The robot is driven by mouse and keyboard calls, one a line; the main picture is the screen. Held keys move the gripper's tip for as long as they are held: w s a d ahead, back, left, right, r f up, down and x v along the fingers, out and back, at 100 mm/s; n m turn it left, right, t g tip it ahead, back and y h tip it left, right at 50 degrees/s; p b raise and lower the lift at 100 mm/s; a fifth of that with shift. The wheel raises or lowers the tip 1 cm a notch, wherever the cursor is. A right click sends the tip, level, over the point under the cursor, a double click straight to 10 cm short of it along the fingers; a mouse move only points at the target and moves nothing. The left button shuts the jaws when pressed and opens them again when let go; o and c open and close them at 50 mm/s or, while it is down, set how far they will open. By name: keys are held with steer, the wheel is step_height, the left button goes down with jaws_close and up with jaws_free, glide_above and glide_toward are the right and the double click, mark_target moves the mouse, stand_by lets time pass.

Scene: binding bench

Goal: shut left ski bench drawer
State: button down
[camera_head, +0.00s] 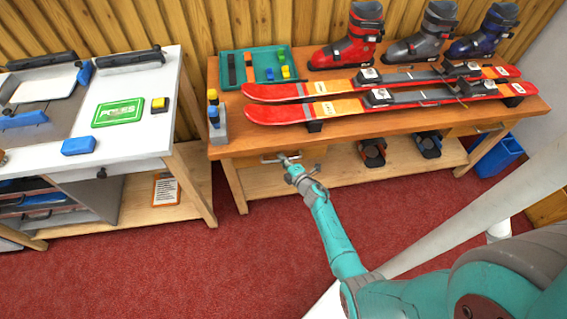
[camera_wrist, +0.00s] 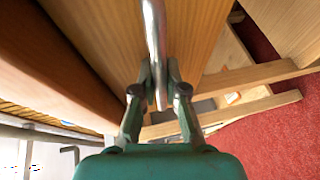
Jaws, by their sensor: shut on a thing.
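The ski bench (camera_head: 350,133) is the wooden bench at the right in the head view. Its left drawer (camera_head: 246,163) has a wooden front under the left end of the top, with a metal bar handle (camera_head: 272,160). My gripper (camera_head: 287,159) is at that handle, at the end of my teal arm. In the wrist view, the handle (camera_wrist: 153,40) runs down between the two fingers, and my gripper (camera_wrist: 160,92) is shut on it. How far the drawer stands out is hard to tell, as the top hides most of it.
Red skis (camera_head: 345,108), several boots (camera_head: 350,48) and a teal tray (camera_head: 256,68) stand on the bench top. Dark bindings (camera_head: 372,152) lie on the lower shelf. A white-topped bench (camera_head: 140,140) stands to the left. The red floor (camera_head: 240,260) in front is open.

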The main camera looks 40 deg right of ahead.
steer(key=shift+w+d, duration=0.1)
steer(key=c, duration=1.2)
jaws_free()
steer(key=v, duration=1.2)
